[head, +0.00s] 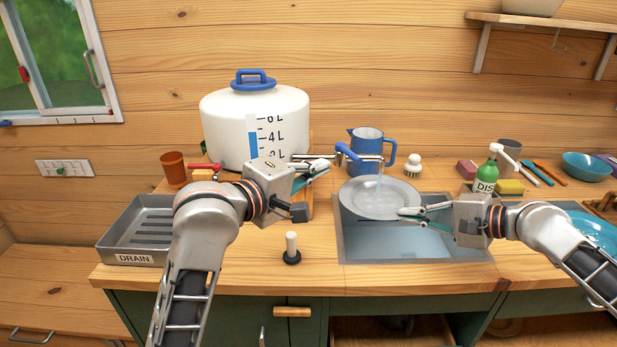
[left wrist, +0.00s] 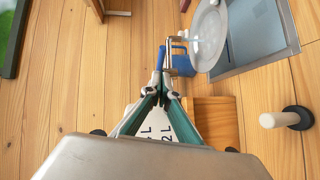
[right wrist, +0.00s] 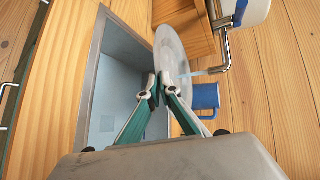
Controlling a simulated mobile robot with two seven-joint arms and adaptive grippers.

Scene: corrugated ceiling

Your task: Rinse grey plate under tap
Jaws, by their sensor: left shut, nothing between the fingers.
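The grey plate (head: 380,197) is held over the sink (head: 420,240), beneath the spout of the tap (head: 367,157). A thin stream of water (head: 379,182) falls from the spout onto the plate. My right gripper (head: 403,214) is shut on the plate's right rim; the right wrist view shows the fingertips (right wrist: 160,82) at the edge of the plate (right wrist: 172,60). My left gripper (head: 325,168) is shut and empty, left of the plate and near the tap's pipe. Its closed fingertips also show in the left wrist view (left wrist: 161,52). The tap's blue lever (head: 347,152) sits above the spout.
A white water tank (head: 240,120) stands behind my left gripper. A blue jug (head: 368,145) stands behind the tap. A green soap bottle (head: 487,176) is behind the sink. A drain tray (head: 130,225) lies at left. A plug (head: 291,247) stands on the front counter.

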